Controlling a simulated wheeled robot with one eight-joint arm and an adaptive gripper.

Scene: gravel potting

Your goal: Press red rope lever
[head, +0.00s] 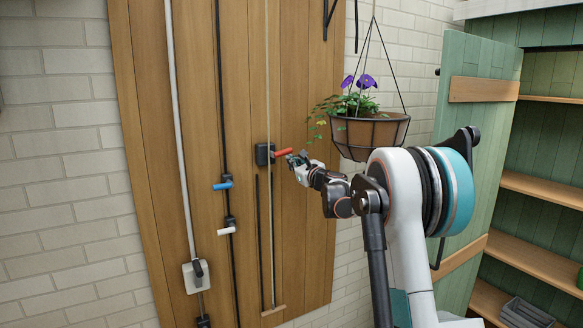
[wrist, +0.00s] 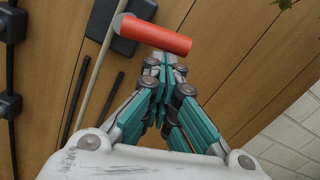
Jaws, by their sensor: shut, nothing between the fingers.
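The red lever (head: 283,152) sticks out to the right from a black box (head: 263,155) on a wooden wall panel, with a pale rope running past it. In the wrist view the red lever (wrist: 155,35) lies across the top, just beyond my fingertips. My gripper (head: 294,158) is shut and empty, with its tip close to the lever's free end. In the wrist view my gripper (wrist: 166,62) has its teal fingers together at the lever's lower edge. I cannot tell whether they touch it.
A blue lever (head: 222,185) and a white lever (head: 226,231) are on the panel at left. A hanging basket (head: 368,135) with purple flowers hangs close to my arm. A green cabinet door (head: 470,130) stands open at right, beside wooden shelves (head: 545,190).

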